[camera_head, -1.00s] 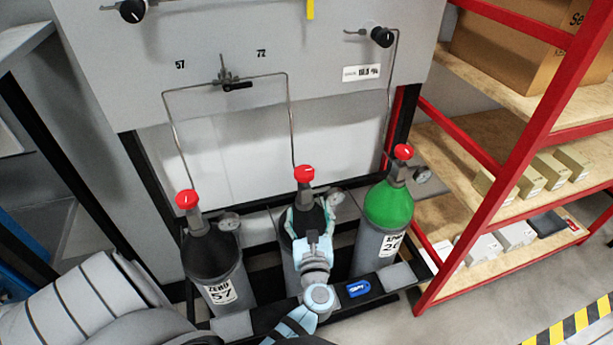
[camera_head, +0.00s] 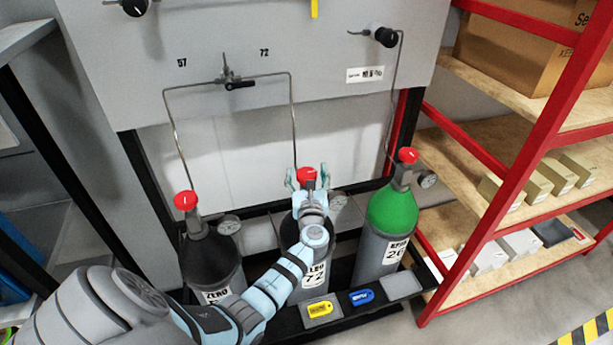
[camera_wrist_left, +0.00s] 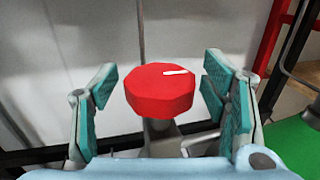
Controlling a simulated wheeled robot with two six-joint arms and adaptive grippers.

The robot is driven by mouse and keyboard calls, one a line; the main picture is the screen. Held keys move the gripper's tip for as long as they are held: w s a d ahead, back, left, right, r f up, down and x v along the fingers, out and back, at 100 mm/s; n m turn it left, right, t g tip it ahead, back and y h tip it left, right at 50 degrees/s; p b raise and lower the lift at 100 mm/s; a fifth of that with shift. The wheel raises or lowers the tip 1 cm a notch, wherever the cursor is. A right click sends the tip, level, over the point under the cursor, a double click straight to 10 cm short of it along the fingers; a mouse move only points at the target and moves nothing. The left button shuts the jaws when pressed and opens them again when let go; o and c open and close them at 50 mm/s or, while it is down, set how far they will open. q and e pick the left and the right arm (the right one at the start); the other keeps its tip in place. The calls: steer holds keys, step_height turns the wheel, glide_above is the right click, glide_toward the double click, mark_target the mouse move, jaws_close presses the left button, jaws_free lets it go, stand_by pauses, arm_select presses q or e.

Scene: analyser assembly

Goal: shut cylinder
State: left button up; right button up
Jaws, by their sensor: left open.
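The middle cylinder (camera_head: 316,280) is dark-topped with a label reading 72 and stands in the rack. Its red valve knob (camera_head: 306,175) sits on top and shows large, with a white mark, in the left wrist view (camera_wrist_left: 160,90). My left gripper (camera_head: 307,178) is open, with one finger on each side of the knob. In the left wrist view the teal finger pads (camera_wrist_left: 158,100) stand apart from the knob, with gaps on both sides. The left arm hides part of the middle cylinder's neck and body. My right gripper is not in view.
The cylinder labelled ZERO (camera_head: 210,262) stands left and the green-topped cylinder (camera_head: 390,208) right, each with a red knob. Thin pipes run up to the grey panel (camera_head: 250,50). Yellow (camera_head: 320,309) and blue (camera_head: 361,297) tags lie on the rack front. A red-framed shelf (camera_head: 500,200) stands right.

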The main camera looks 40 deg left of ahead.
arm_select(q)
steer(key=c, duration=1.2)
steer(key=shift+o, duration=0.2)
